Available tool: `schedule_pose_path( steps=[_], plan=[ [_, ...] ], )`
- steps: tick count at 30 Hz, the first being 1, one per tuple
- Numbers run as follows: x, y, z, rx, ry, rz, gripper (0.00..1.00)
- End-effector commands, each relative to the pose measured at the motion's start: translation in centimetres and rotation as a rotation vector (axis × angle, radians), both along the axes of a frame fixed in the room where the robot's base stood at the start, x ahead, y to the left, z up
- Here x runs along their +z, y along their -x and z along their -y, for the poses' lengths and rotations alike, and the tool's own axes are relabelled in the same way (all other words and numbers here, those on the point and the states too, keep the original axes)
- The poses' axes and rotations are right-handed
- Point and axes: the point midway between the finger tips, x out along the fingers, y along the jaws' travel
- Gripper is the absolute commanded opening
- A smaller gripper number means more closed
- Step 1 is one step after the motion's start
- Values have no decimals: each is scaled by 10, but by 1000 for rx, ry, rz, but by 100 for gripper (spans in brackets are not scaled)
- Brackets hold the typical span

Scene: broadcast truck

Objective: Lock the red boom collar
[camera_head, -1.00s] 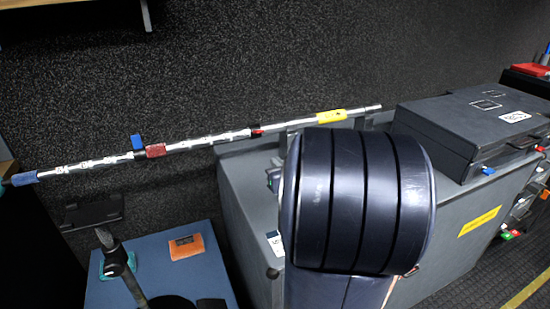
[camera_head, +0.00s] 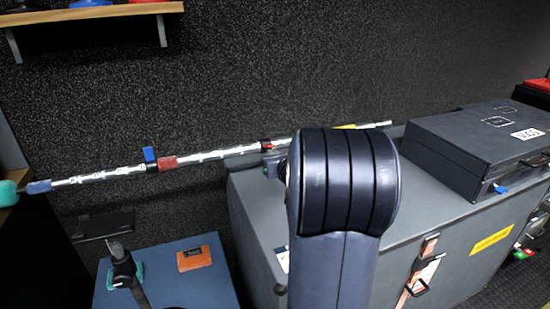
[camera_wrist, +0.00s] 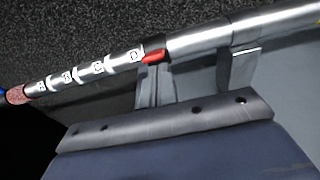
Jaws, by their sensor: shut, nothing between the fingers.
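The red boom collar (camera_head: 266,146) is a dark band with a small red lever, partway along the silver boom pole (camera_head: 220,153). In the wrist view the red lever (camera_wrist: 153,57) lies along the pole at the dark band. My gripper (camera_head: 272,166) is mostly hidden behind my arm in the head view. A dark part of it shows just below the collar, and it looks empty and shut.
A blue lever (camera_head: 149,154) and red grip (camera_head: 167,163) sit farther left on the pole. A black case (camera_head: 465,145) lies on the cabinet. A wooden shelf (camera_head: 110,12) hangs upper left.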

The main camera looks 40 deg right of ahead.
Motion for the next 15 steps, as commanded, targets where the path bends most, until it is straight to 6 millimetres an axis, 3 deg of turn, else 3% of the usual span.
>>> schedule_pose_path(
  steps=[15],
  plan=[
    [6, 0, 0, 0, -10, -40, 0]
  ],
)
